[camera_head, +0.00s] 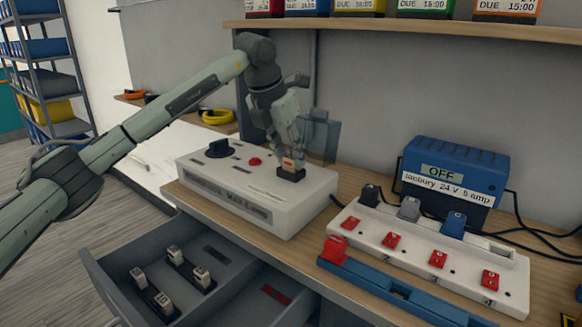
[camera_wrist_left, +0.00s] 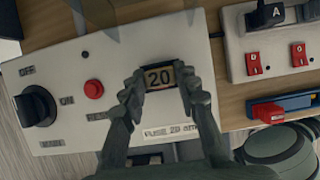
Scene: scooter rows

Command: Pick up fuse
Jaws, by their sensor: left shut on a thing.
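A fuse (camera_head: 288,163) with a pale and orange top is at the black fuse holder (camera_head: 291,175) on the right part of the white control box (camera_head: 235,190). In the left wrist view the fuse (camera_wrist_left: 160,77) shows the number 20 on its top. My left gripper (camera_head: 290,152) reaches down from above, and its fingers (camera_wrist_left: 162,82) are shut on both sides of the fuse. I cannot tell how deep the fuse sits in the holder. Several more fuses (camera_head: 173,254) stand in the open grey drawer (camera_head: 225,285). My right gripper is not in view.
A clear raised cover (camera_head: 322,137) stands behind the holder. The box has a black knob (camera_head: 218,148) and red button (camera_head: 254,161). A blue charger (camera_head: 453,170) marked OFF, a white socket strip (camera_head: 425,245) and a blue bar (camera_head: 400,295) are on the right.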

